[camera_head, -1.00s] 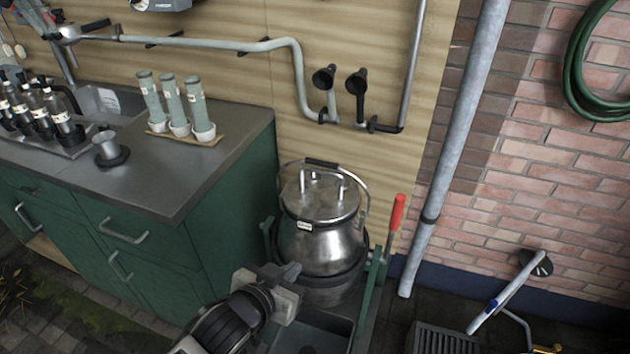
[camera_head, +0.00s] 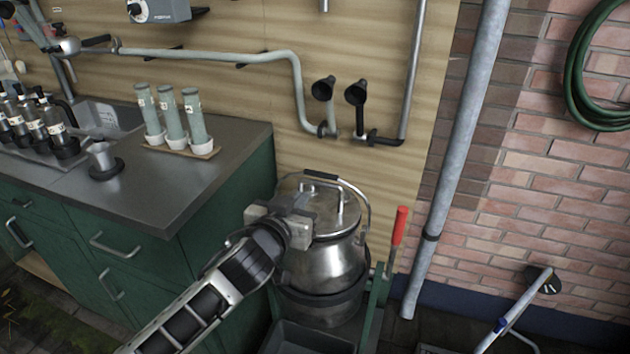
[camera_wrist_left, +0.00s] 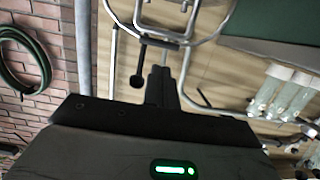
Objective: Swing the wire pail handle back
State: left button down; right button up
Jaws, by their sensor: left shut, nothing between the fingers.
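The metal pail (camera_head: 338,262) stands in a green stand right of the counter. Its wire handle (camera_head: 361,192) arches over the lid (camera_head: 328,222), with a black grip (camera_head: 320,175) at the top. My left gripper (camera_head: 312,207) is shut and empty, in front of the lid's left part. It hides the handle's left side and part of the lid; I cannot tell whether it touches them. In the left wrist view the shut fingers (camera_wrist_left: 160,78) point toward metal bars and a round rim at the top. My right gripper is out of view.
The counter (camera_head: 225,150) with three green tubes (camera_head: 170,115) is left of the pail. A red-handled lever (camera_head: 398,227) stands close on its right. Pipes and black horns (camera_head: 356,92) are on the wall behind. A grey downpipe (camera_head: 460,140) is further right.

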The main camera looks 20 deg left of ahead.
aim_at(320, 175)
pick_arm(q)
jog(key=w, duration=0.3)
jog(key=w+f, duration=0.1)
jog(key=w, duration=0.5)
jog(key=shift+d+f, duration=0.15)
jog(key=shift+f, duration=0.25)
jog(key=shift+w, duration=0.3)
jog(key=shift+f, duration=0.1)
jog(key=shift+w, duration=0.2)
